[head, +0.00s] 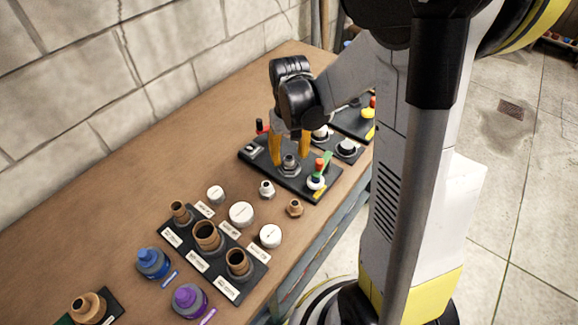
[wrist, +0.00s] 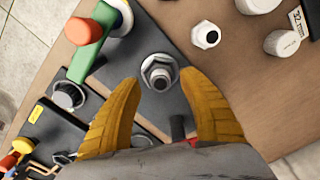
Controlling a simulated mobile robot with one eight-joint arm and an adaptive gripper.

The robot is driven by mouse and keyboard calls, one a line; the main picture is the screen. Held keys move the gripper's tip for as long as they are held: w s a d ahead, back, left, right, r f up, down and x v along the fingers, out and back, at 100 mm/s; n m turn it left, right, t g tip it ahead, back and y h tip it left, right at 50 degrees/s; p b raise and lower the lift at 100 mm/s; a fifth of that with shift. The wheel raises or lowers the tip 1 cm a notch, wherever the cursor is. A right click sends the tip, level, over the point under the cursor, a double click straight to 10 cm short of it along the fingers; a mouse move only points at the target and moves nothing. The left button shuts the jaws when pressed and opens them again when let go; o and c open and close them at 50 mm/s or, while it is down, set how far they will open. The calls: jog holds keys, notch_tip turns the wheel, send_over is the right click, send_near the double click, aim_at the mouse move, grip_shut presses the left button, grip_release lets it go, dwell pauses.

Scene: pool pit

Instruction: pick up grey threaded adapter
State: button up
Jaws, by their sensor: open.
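A grey threaded adapter (head: 290,166) with a hex base stands upright on a black board in the head view. It also shows in the wrist view (wrist: 160,74), just beyond the fingertips and near the middle between them. My gripper (head: 290,160) is open above the board, its two yellow fingers apart on either side of the adapter in the head view. In the wrist view my gripper (wrist: 164,86) holds nothing. I cannot tell whether a finger touches the adapter. A second silver-grey hex fitting (head: 266,188) lies on the bare table; it is also in the wrist view (wrist: 206,36).
The black board (head: 262,160) carries a green lever (head: 326,160) with a red knob beside the adapter. A bronze fitting (head: 294,208) and white caps (head: 241,213) stand nearby. A stone wall (head: 90,90) runs behind the wooden table (head: 120,215).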

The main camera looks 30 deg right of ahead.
notch_tip(320, 180, down, 2)
jog(key=shift+f, duration=0.15)
grip_shut()
